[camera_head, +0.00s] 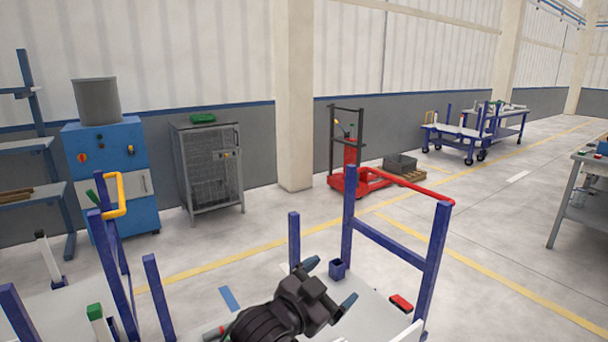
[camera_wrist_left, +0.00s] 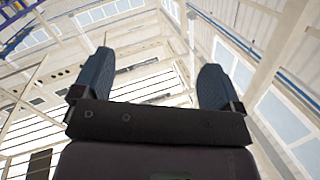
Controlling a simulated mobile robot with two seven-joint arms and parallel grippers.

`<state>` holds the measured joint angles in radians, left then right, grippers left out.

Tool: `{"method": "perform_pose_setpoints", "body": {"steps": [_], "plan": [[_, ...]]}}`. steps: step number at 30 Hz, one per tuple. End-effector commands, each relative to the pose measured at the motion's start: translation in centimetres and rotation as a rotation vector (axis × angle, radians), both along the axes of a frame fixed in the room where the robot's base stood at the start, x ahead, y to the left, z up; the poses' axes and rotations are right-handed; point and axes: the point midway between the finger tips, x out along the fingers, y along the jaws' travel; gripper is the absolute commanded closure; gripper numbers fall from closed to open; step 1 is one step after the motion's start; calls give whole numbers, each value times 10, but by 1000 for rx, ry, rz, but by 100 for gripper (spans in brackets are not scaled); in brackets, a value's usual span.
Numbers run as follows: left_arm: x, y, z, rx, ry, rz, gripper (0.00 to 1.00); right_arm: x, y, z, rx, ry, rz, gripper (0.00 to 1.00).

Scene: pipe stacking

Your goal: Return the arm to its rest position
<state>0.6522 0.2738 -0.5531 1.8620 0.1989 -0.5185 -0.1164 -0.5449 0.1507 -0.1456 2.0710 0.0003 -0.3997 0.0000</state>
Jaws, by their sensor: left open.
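My left gripper (camera_head: 332,282) is low in the middle of the head view, above a pale grey surface. Its two blue-grey fingers are spread apart. In the left wrist view the open gripper (camera_wrist_left: 156,70) has nothing between its fingers, and only the building's walls, windows and roof show behind it. A red pipe (camera_head: 405,185) spans the tops of two blue posts (camera_head: 435,258), to the right of and apart from the gripper. A yellow pipe piece (camera_head: 121,196) is at the top of a blue frame on the left. My right gripper does not show.
The pale surface (camera_head: 375,318) carries a small blue socket (camera_head: 338,269) and a red item (camera_head: 401,303) near the gripper. Blue uprights (camera_head: 294,240) stand close around it. Open floor lies beyond.

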Motion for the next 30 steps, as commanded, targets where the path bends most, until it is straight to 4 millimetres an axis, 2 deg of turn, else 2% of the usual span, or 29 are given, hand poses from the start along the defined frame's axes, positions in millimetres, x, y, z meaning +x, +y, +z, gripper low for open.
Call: {"method": "perform_pose_setpoints", "body": {"steps": [1, 8, 17, 23, 30], "plan": [[-5, 16, -5, -38, 21, 35, 9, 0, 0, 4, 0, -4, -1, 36], [-27, 84, -39, -157, 95, 192, 9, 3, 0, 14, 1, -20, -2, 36], [-78, 175, -98, -179, 184, 406, 9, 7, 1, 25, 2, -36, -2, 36], [-130, 232, -143, -152, 283, 546, 9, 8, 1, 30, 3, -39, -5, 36], [-212, 288, -198, -115, 439, 694, 9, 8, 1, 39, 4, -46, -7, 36]]}}
